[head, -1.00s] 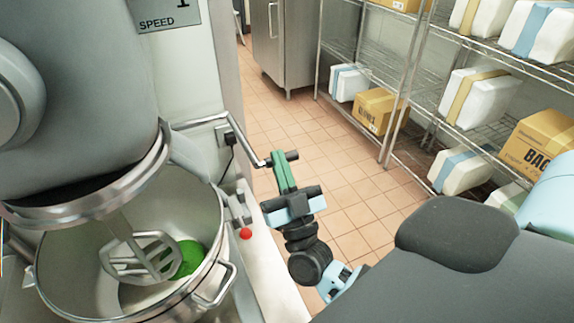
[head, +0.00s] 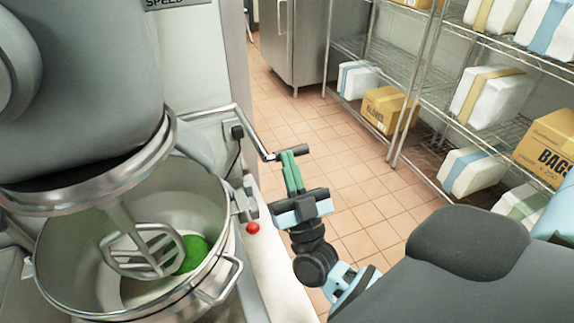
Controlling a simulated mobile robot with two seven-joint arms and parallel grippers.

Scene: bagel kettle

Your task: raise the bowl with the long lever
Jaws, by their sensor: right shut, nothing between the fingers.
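The steel mixing bowl (head: 210,211) stands at the lower left under the mixer head, with the flat beater (head: 140,252) reaching down into it and something green (head: 193,252) inside. The long lever (head: 251,131) is a bent metal rod from the mixer's side, ending in a dark crosswise grip (head: 296,151). My right gripper (head: 289,158) has green fingers, shut with nothing between them. Its fingertips are right at the grip, overlapping it in the picture; I cannot tell whether they touch it. My left gripper is not in view.
The grey mixer (head: 75,90) fills the left side. A red knob (head: 253,228) sits beside the bowl. Wire shelves (head: 425,75) with boxes and wrapped packs stand at the right. A steel cabinet (head: 300,40) stands at the back. Tiled floor (head: 345,185) between is clear.

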